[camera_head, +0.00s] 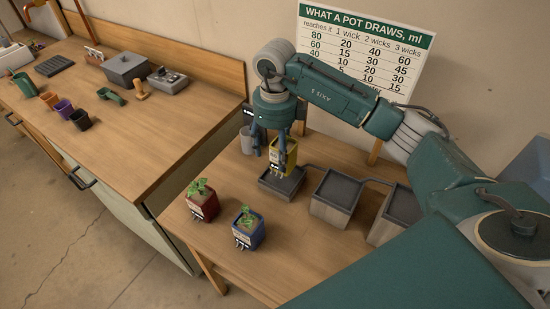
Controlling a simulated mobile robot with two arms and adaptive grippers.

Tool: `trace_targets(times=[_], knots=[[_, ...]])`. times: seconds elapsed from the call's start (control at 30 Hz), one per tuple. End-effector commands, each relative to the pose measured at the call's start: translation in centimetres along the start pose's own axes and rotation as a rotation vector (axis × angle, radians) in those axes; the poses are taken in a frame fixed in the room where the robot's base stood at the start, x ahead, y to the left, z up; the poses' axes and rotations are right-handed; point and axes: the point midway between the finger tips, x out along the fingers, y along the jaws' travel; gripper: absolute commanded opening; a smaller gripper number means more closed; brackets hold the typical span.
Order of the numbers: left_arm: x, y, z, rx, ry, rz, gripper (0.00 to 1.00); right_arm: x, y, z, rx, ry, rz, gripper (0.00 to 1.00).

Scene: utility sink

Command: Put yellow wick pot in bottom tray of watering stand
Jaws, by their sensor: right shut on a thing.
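The yellow wick pot (284,162) is upright in my right gripper (281,142), whose fingers are shut on its upper part. The pot is at the low left tray (281,190) of the watering stand, over its back part. I cannot tell whether its base touches the tray. The stand's middle tray (338,188) and right tray (404,204) stand higher on blocks, and both look empty. A red pot (203,207) and a blue pot (248,235), both with green plants, stand on the table in front. My left gripper is not in view.
A grey cup (246,140) stands behind the low tray, partly behind my gripper. A chart board (368,50) stands at the back. A wooden bench (120,130) at the left holds small pots, a grey box and tools. The table (285,255) is clear right of the blue pot.

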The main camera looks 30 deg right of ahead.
Motion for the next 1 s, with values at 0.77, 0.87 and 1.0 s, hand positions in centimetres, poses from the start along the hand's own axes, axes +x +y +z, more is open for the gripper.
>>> trace_targets(times=[0.77, 0.87, 1.0], knots=[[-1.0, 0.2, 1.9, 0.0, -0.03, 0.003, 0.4, 4.7, 0.0, 0.0, -0.001, 0.0, 0.0, 0.67], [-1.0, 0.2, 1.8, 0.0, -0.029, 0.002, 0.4, 4.7, 0.0, 0.0, -0.001, 0.0, 0.0, 0.79], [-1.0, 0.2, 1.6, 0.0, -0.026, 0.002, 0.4, 4.7, 0.0, 0.0, -0.001, 0.001, 0.0, 0.79]])
